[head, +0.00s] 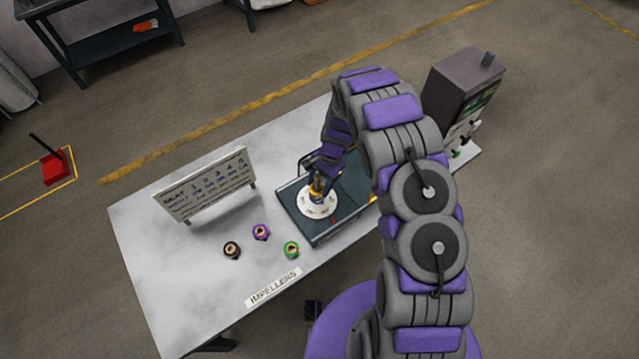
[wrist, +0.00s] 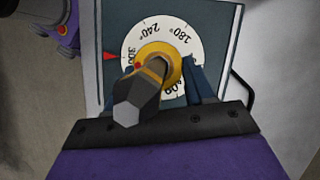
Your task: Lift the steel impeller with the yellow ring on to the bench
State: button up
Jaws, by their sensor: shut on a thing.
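The steel impeller (wrist: 140,92) is a grey six-sided piece in the wrist view, with a yellow ring (wrist: 168,58) around its base. It stands over the white dial (wrist: 190,40) of the pump unit. The head view shows its yellow part (head: 316,192) small on the dial, partly hidden by my gripper. My gripper (head: 319,182) reaches down from above and is shut on the impeller. A dark blue finger (wrist: 200,82) shows right of it in the wrist view. I cannot tell whether the impeller is clear of the dial.
Impellers with black (head: 232,250), purple (head: 261,232) and green (head: 291,249) rings stand on the bench (head: 160,290), near the IMPELLERS label (head: 273,287). A sign board (head: 207,186) stands behind them. A grey cabinet (head: 459,88) stands at right. The bench's front left is clear.

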jog(key=shift+r, duration=0.25)
dwell(0.3)
notch_tip(320, 180, up, 15)
jog(key=p, duration=0.5)
dwell(2.3)
jog(key=shift+f, duration=0.15)
